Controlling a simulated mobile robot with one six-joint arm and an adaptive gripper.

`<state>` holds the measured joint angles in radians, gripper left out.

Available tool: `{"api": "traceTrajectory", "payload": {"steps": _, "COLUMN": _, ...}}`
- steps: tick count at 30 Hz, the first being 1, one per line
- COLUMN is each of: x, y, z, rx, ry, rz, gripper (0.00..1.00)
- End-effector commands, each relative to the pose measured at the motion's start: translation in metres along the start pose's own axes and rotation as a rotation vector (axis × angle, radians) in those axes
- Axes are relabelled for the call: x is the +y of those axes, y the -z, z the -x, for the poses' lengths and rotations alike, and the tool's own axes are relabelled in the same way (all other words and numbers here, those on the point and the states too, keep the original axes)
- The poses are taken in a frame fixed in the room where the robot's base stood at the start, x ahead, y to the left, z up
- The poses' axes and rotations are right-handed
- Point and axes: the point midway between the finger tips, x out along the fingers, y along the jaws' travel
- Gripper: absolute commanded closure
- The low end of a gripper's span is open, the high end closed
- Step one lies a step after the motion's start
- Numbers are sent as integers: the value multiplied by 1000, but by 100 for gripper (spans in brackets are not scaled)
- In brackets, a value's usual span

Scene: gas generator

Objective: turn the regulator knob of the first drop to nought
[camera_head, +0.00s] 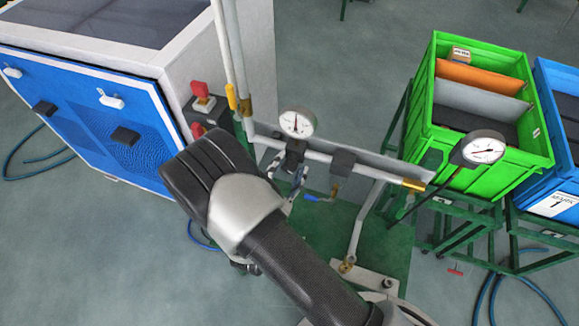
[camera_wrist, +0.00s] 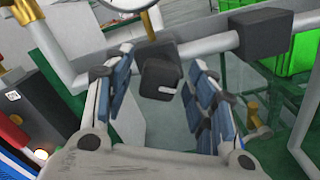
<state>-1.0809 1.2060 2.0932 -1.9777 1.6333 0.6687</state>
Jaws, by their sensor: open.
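The regulator knob (camera_wrist: 158,78) is a black, blocky knob with a white mark low on the right of its face. It sits under a horizontal grey pipe, beneath a round white gauge (camera_head: 297,122). In the head view the regulator body (camera_head: 294,150) shows below this gauge, but the knob is mostly hidden by my gripper. My gripper (camera_wrist: 156,72) is open, with blue-padded fingers on either side of the knob and visible gaps to it. I cannot tell how far the tips reach along the knob. My gripper (camera_head: 288,186) is partly hidden by my arm in the head view.
A black block (camera_head: 342,162) sits on the pipe to the right. A blue-handled valve (camera_head: 318,199) is below. A second gauge (camera_head: 483,148) stands before a green crate (camera_head: 490,175). A blue-fronted white cabinet (camera_head: 90,115) with red switches is at left.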

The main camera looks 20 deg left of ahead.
Motion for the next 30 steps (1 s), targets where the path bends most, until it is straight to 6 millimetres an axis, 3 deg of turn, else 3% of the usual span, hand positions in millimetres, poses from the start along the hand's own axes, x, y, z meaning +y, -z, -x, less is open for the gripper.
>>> {"api": "traceTrajectory", "payload": {"steps": 12, "x": 0, "y": 0, "z": -9, "rx": 0, "ry": -1, "rz": 0, "gripper": 48}}
{"api": "traceTrajectory", "payload": {"steps": 30, "x": 0, "y": 0, "z": -9, "rx": 0, "ry": 0, "rz": 0, "gripper": 88}}
